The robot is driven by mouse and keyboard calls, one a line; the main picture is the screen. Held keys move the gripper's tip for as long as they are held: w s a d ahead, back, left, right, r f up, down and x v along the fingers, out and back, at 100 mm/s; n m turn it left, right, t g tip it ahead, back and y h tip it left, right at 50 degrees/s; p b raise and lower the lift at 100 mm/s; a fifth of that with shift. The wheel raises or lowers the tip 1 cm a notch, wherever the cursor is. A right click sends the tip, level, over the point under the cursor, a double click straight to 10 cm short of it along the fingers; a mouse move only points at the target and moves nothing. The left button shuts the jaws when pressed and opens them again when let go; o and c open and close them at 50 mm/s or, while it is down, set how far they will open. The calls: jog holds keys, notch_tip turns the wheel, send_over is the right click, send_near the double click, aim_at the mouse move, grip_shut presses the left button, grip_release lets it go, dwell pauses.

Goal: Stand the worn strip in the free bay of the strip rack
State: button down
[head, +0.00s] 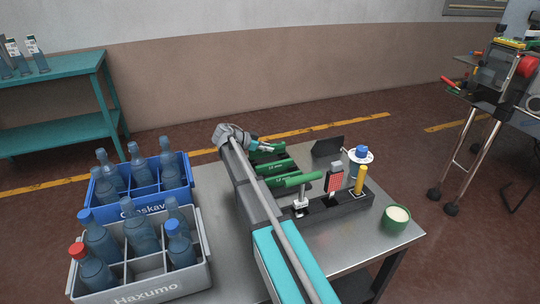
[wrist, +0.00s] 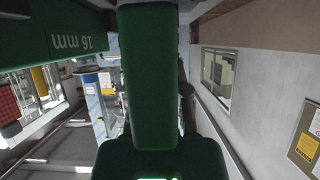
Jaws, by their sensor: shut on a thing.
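My gripper (head: 262,147) is at the far end of my arm, low over the left back of the metal table, beside several green pieces. In the wrist view a dark green piece (wrist: 150,75) fills the middle, close to the camera. My gripper is shut on it; I cannot tell its wear. Two green pieces, one (head: 274,167) behind the other (head: 293,180), lie side by side in the head view. A green block marked "16 mm" (wrist: 75,35) shows upside down in the wrist view. I cannot make out the strip rack or its free bay for certain.
A green cup (head: 396,217) stands at the right edge. A blue crate (head: 150,203) and a grey crate (head: 195,277) of bottles stand left. Bare table lies at front right.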

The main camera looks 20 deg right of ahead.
jog(key=shift+d+f+b, duration=0.1)
jog(key=shift+f+b, duration=0.95)
jog(key=shift+f, duration=0.3)
jog(key=shift+f, duration=0.1)
